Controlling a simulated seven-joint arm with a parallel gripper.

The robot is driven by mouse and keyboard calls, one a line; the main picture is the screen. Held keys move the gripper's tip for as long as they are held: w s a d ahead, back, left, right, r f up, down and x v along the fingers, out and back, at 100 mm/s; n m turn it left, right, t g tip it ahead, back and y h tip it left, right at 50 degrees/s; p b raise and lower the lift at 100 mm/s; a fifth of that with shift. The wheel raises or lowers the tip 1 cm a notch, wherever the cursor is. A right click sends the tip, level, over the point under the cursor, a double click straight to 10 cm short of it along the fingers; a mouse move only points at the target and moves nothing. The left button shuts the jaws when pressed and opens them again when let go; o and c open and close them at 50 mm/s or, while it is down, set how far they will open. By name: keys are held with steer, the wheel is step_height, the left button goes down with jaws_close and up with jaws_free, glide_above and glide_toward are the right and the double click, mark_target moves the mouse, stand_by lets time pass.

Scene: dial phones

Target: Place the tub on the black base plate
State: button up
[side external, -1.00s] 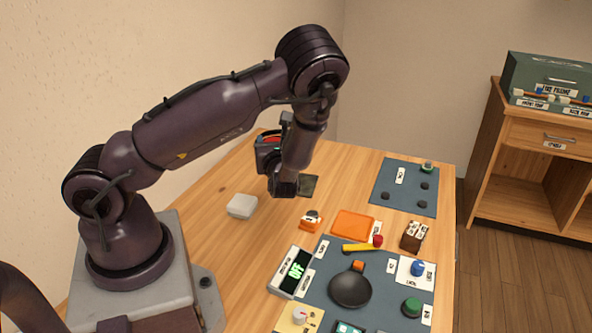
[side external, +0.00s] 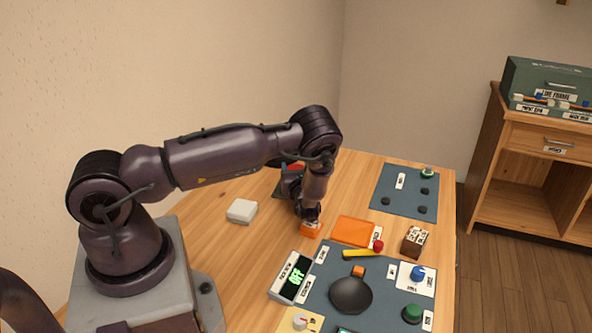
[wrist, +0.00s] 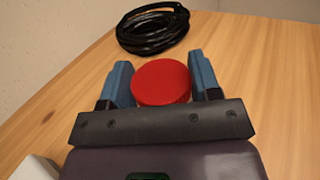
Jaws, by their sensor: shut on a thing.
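A red round tub (wrist: 160,84) is between the two blue fingers of my gripper (wrist: 162,76) in the wrist view. My gripper is shut on it, and its flat top shows. In the side external view a bit of the red tub (side external: 293,166) shows behind my wrist, and my gripper is mostly hidden there.
A black cable coil (wrist: 152,28) lies beyond the fingers. A white box (side external: 242,211) is left of my wrist. An orange block (side external: 311,230) is just below my wrist. An orange tray (side external: 353,231), a blue-grey mat with a pan (side external: 350,295) and controls lie to the right.

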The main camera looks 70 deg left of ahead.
steer(key=o, duration=1)
steer(key=shift+f, duration=0.15)
steer(key=shift+c, duration=0.2)
